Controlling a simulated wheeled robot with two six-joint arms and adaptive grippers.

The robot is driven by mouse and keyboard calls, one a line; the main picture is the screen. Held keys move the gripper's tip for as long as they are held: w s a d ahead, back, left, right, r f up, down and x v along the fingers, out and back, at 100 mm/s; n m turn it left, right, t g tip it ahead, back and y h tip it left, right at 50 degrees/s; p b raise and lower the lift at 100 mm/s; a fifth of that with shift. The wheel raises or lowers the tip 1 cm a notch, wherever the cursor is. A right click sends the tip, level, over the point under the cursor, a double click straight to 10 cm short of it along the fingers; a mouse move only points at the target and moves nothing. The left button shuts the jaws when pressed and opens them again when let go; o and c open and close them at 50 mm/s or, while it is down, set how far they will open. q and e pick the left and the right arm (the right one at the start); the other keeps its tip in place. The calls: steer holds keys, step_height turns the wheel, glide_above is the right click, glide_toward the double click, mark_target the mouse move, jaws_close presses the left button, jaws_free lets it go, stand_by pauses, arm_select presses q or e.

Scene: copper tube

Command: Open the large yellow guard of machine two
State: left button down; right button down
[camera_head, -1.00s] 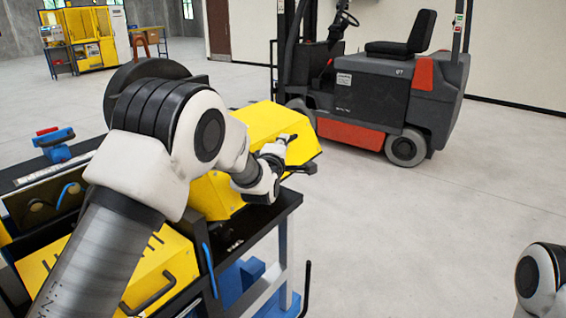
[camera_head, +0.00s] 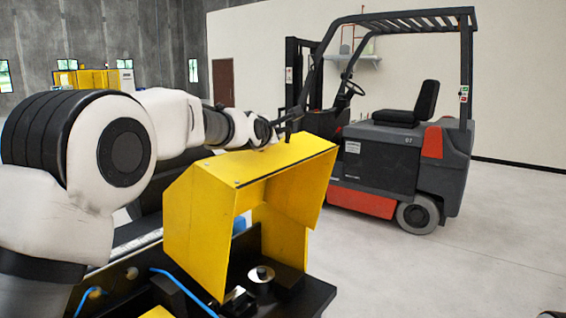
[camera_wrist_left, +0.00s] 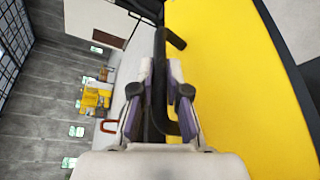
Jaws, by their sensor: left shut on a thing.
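The large yellow guard (camera_head: 205,225) of machine two is a folded sheet cover, raised and tilted up, with its open underside facing right and toward me. Its yellow surface also fills much of the left wrist view (camera_wrist_left: 235,80). My left gripper (camera_head: 286,128) is at the guard's far top edge. In the left wrist view, my left gripper (camera_wrist_left: 160,105) is shut on the guard's black bar handle (camera_wrist_left: 160,60), which runs between the two fingers. My right gripper is not in view.
Under the guard, the machine bed (camera_head: 300,292) shows a round metal part (camera_head: 261,275). A blue hose (camera_head: 180,285) runs at the machine's front. A forklift (camera_head: 400,160) stands behind to the right. The floor (camera_head: 470,255) at right is clear.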

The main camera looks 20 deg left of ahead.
arm_select(q)
steer(key=shift+n+g, duration=0.3)
steer(key=shift+n, duration=0.5)
steer(key=a+r, duration=0.1)
steer(key=w+a+r+p, duration=0.1)
steer(key=a, duration=0.1)
steer(key=a+r, duration=0.1)
steer(key=a, duration=0.1)
steer(key=shift+w, duration=0.4)
steer(key=shift+w+a+r+h, duration=0.2)
steer(key=shift+a+h, duration=0.1)
steer(key=shift+a, duration=0.15)
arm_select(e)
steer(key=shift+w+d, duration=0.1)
arm_select(q)
steer(key=c, duration=1.2)
jaws_free()
steer(key=v, duration=1.1)
steer(key=shift+s, duration=0.35)
steer(key=shift+s+r, duration=0.1)
steer(key=shift+s, duration=0.05)
